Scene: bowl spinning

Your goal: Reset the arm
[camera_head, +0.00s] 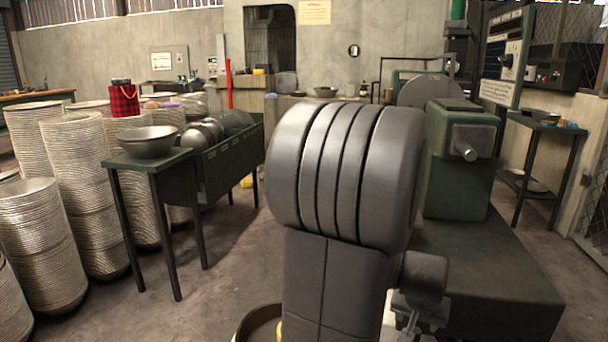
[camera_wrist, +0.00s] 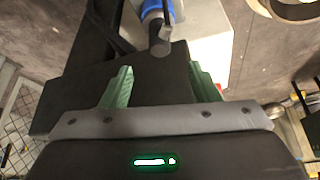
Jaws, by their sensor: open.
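My arm fills the middle of the head view, its large grey ribbed link standing upright in front of the green machine (camera_head: 460,185). My gripper (camera_wrist: 160,70) shows in the wrist view with two green fingers spread well apart. Nothing is held between them. Beyond the fingers lies a dark flat surface, with a blue and grey cylindrical part (camera_wrist: 158,25) past it. In the head view I cannot make out the gripper's fingers.
Tall stacks of bowls (camera_head: 85,190) stand at the left. A green table (camera_head: 150,160) near them carries a metal bowl (camera_head: 148,141). A side table (camera_head: 535,123) stands at the right by the mesh fence. Bare floor (camera_head: 215,260) lies left of my arm.

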